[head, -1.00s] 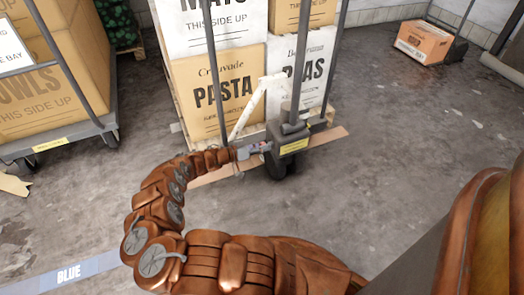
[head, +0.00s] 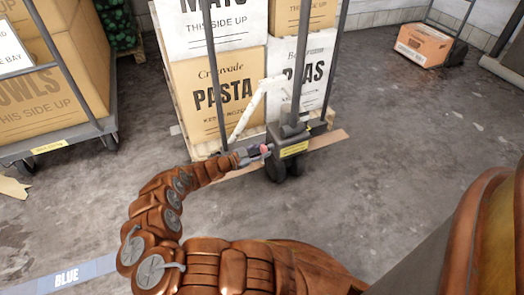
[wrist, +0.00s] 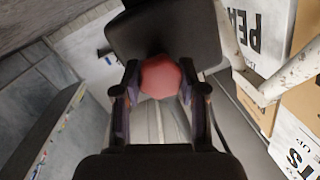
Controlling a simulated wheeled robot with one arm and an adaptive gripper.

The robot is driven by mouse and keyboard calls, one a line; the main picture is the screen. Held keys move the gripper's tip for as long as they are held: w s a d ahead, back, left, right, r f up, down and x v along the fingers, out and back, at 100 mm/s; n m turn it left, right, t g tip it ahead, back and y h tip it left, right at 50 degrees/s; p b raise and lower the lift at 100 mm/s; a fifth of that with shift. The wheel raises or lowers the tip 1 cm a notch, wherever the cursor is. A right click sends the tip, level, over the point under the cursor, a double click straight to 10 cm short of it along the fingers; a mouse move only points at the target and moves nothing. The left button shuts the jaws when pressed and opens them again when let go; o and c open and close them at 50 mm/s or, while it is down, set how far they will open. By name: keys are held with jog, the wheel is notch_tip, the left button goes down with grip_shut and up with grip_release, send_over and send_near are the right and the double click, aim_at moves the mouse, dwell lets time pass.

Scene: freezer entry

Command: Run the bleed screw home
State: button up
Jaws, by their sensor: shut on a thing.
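The bleed screw shows as a round red knob (wrist: 159,77) on the dark housing (wrist: 165,32) in the wrist view. In the head view the knob (head: 265,148) is a small reddish spot at the left side of the dark pump housing (head: 289,143), which carries a yellow label. My gripper (wrist: 159,84) has one finger on each side of the knob and is shut on it. In the head view my gripper (head: 260,150) reaches the housing from the left. The screw's thread and seat are hidden behind the knob.
Stacked boxes, including a PASTA box (head: 217,95), stand on a pallet behind the housing. A white bar (head: 250,110) slants beside it. A loaded cart (head: 60,145) stands at left and an orange box (head: 422,43) at far right.

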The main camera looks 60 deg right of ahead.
jog(key=shift+w+a+m+t, duration=0.15)
jog(key=shift+w+m+t, duration=0.2)
jog(key=shift+m, duration=0.35)
jog(key=shift+h, duration=0.3)
jog(key=o, duration=0.9)
jog(key=shift+o, duration=1.2)
jog(key=shift+s, duration=0.25)
jog(key=v, duration=1.1)
jog(key=shift+w+a, duration=0.3)
